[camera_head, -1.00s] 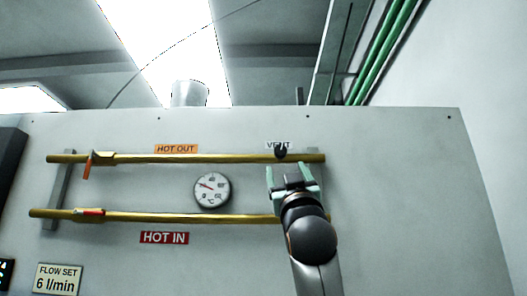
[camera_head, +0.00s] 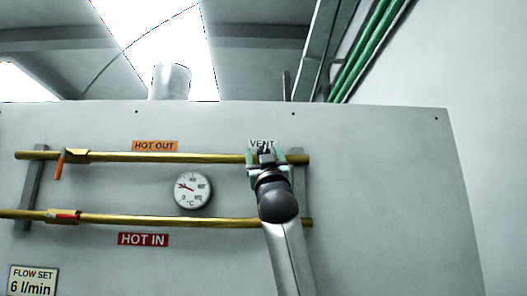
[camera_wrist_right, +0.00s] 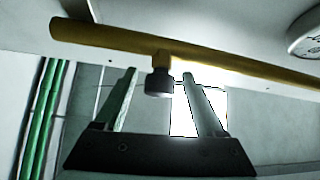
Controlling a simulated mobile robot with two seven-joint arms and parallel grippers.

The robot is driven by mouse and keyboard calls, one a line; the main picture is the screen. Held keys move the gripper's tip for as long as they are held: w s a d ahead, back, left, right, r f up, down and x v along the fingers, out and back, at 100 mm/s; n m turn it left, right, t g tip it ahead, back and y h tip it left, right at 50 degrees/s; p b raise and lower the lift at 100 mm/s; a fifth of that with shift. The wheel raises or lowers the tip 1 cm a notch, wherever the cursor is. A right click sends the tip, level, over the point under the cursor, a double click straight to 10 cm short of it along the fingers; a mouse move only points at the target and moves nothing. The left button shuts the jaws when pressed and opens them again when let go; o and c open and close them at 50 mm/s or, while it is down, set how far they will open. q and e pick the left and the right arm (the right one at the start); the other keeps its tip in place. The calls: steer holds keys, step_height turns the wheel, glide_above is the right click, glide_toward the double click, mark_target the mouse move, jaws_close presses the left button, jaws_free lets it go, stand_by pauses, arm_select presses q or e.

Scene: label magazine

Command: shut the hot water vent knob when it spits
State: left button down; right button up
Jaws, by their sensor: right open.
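In the right wrist view the knob (camera_wrist_right: 159,82) hangs from a short brass stub on the pipe (camera_wrist_right: 120,38). It sits between the two pale green fingertips of my right gripper (camera_wrist_right: 160,78), which are open, with a gap on each side. No water or spray shows at the knob. My left gripper is out of view.
A lower brass pipe (camera_head: 170,221) runs above the HOT IN label (camera_head: 143,239). A round gauge (camera_head: 192,190) sits between the pipes. Valves with an orange handle (camera_head: 59,166) and a red handle (camera_head: 64,216) are at the left. The panel's right side is bare.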

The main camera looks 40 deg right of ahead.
jaws_close()
stand_by(0.5)
steer(key=shift+n, duration=0.4)
steer(key=shift+s+d+n+t+y, duration=0.1)
steer(key=shift+n+t+y, duration=0.9)
steer(key=shift+n+y, duration=2.5)
steer(key=shift+n, duration=0.3)
jaws_free()
